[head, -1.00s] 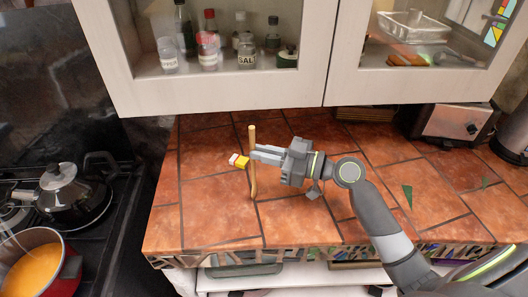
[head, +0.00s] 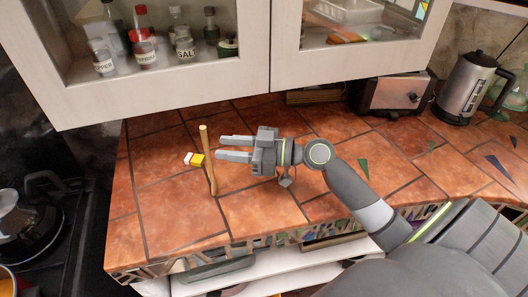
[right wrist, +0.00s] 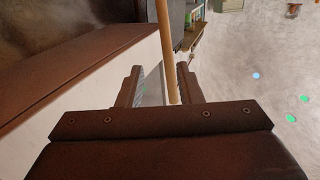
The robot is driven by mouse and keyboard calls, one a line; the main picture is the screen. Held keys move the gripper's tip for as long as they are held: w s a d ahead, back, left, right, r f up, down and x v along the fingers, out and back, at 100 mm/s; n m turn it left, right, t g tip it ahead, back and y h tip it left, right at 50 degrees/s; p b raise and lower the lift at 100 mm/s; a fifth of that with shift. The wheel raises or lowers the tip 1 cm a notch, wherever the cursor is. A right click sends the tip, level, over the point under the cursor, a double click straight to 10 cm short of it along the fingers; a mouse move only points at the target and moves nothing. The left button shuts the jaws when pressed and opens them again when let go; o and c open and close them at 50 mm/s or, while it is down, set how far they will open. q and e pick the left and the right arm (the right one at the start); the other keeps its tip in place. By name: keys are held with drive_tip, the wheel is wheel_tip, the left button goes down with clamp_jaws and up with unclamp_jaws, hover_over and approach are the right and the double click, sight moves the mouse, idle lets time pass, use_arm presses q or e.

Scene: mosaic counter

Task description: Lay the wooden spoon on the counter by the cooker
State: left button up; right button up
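The wooden spoon (head: 209,165) shows in the head view as a thin, pale stick over the left part of the tiled counter (head: 160,215). I cannot tell whether it lies flat or is tilted; its bowl is not clear. My right gripper (head: 219,148) is just to the right of the spoon, its two fingers apart and pointing left at it. In the right wrist view the spoon's handle (right wrist: 164,45) runs down from the top edge between the open fingers (right wrist: 160,85), with a gap on the left side. The cooker (head: 50,215) is at the left edge. My left gripper is out of view.
A small yellow and white block (head: 195,159) is beside the spoon. A toaster (head: 393,92) and a kettle (head: 467,88) stand at the back right. A wall cabinet (head: 170,85) overhangs the back. The counter's front left is clear.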

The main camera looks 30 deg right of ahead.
drive_tip(key=b+v, duration=0.3)
drive_tip(key=v, duration=0.6)
drive_tip(key=shift+b, duration=0.3)
